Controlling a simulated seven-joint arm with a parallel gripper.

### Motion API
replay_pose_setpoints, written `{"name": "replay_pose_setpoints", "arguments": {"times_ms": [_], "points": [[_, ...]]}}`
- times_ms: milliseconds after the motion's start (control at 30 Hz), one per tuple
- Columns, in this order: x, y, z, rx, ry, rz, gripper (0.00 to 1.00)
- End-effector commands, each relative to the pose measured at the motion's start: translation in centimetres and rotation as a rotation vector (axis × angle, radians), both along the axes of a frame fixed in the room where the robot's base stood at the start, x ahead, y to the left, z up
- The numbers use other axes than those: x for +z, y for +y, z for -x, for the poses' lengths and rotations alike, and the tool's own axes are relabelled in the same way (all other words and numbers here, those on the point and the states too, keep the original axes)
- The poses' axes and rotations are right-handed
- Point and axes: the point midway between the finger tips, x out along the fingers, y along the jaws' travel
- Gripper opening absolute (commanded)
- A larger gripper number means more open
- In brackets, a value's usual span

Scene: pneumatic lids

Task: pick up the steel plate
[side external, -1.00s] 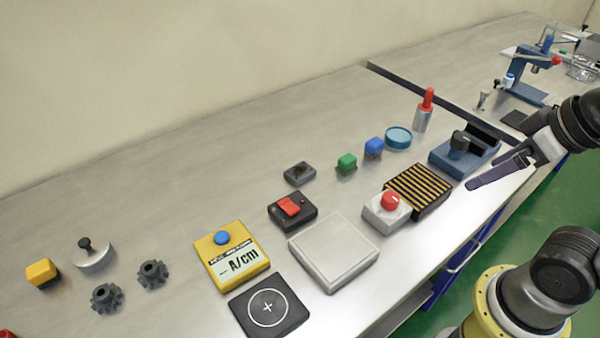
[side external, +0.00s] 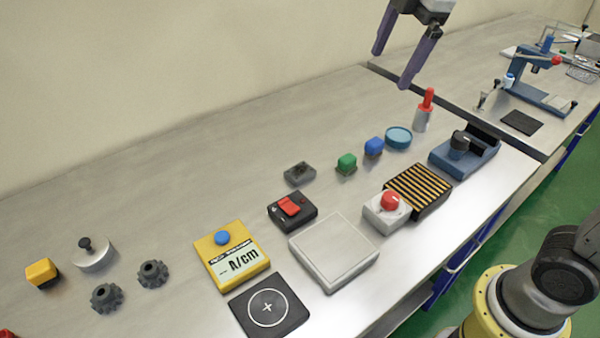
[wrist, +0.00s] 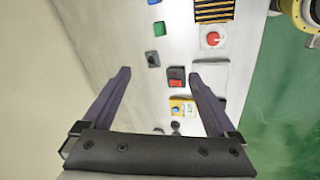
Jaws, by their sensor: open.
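The flat, square, light grey plate (side external: 334,246), which looks like the steel plate, lies on the front part of the bench, right of the yellow meter. It is partly seen in the wrist view (wrist: 212,76), where my right-hand finger overlaps its edge. My gripper (side external: 391,70) is open and empty, high above the back of the bench, with its purple fingers pointing down. It is well apart from the plate. In the wrist view my gripper (wrist: 159,74) has its two fingers spread wide.
Close around the plate are the yellow meter (side external: 229,262), a black pad with a circle (side external: 269,308), a red switch box (side external: 292,210) and a red-button box (side external: 388,210). A striped block (side external: 419,190) and blue device (side external: 466,154) stand further right. The back left bench is clear.

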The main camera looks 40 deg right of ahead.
Motion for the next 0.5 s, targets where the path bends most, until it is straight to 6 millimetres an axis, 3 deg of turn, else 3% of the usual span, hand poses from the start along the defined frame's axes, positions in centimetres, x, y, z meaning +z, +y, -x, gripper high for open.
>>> {"name": "replay_pose_setpoints", "arguments": {"times_ms": [33,100,300,500], "points": [[-0.7,0.9,-2.2,0.058,0.028,0.015,0.93],[-1.8,2.1,-4.7,0.133,0.060,0.034,0.93],[-6.7,5.8,-10.7,0.270,0.155,0.063,0.93],[-12.1,8.3,-13.2,0.306,0.236,0.074,0.93]]}}
